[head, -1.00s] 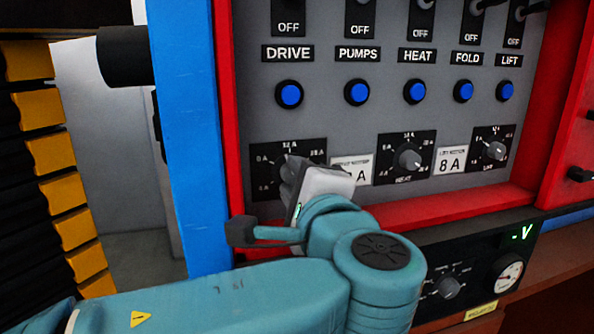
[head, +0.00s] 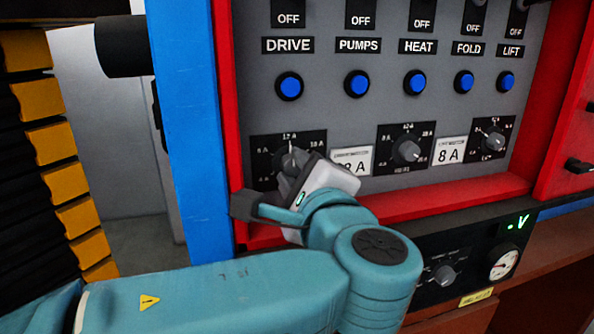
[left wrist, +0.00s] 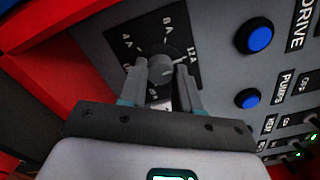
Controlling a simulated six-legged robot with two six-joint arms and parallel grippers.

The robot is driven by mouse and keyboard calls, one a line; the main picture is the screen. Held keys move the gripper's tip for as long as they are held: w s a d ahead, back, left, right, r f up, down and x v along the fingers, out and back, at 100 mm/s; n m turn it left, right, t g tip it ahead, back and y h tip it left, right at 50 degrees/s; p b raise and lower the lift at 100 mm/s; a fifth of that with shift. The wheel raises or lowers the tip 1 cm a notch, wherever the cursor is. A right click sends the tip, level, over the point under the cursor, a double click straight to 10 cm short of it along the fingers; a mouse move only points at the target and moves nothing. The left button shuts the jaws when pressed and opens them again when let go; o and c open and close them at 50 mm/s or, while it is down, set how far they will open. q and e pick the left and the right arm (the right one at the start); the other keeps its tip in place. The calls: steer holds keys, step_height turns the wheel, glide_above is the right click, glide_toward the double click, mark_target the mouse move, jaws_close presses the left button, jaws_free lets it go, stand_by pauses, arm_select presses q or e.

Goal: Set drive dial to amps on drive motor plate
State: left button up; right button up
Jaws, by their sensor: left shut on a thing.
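The drive dial (left wrist: 161,68) is a grey knob with a pointer on a black square scale with amp marks (head: 262,145), at the lower left of the grey panel. My left gripper (head: 287,165) is at the dial in the head view and hides much of it. In the left wrist view my left gripper (left wrist: 162,85) has one finger on each side of the knob and is shut on it. My right gripper is not in view.
Blue buttons (head: 290,86) sit above. A red frame (head: 415,207) borders the panel, with a black meter unit (head: 462,262) below.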

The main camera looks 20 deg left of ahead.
arm_select(q)
steer(key=o, duration=0.9)
steer(key=shift+r, duration=0.15)
steer(key=shift+o, duration=0.8)
steer(key=shift+w, duration=0.15)
steer(key=v, duration=1.6)
steer(key=shift+b, duration=0.3)
